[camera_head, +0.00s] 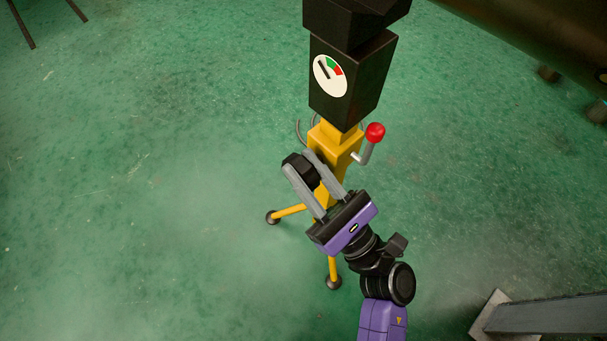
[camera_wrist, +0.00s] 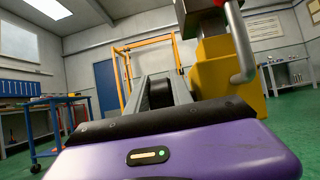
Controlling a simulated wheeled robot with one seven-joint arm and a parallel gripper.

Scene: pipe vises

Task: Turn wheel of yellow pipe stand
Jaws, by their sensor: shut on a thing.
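The yellow pipe stand (camera_head: 337,142) is upright on the floor in the middle of the head view, with a black box and gauge on top. A black knob-like wheel (camera_head: 303,176) is at the stand's left side. My gripper (camera_head: 298,161) is shut on this wheel, with one grey finger on each side of it. In the wrist view the black wheel (camera_wrist: 160,94) shows between the fingers, and the yellow stand (camera_wrist: 215,72) is just to the right. The fingers partly hide the wheel, so its turn angle is unclear.
A grey crank with a red ball (camera_head: 375,132) sticks out at the stand's right, close to my gripper. Yellow legs (camera_head: 290,211) spread below. A grey metal beam (camera_head: 545,315) is at the lower right. The green floor to the left is clear.

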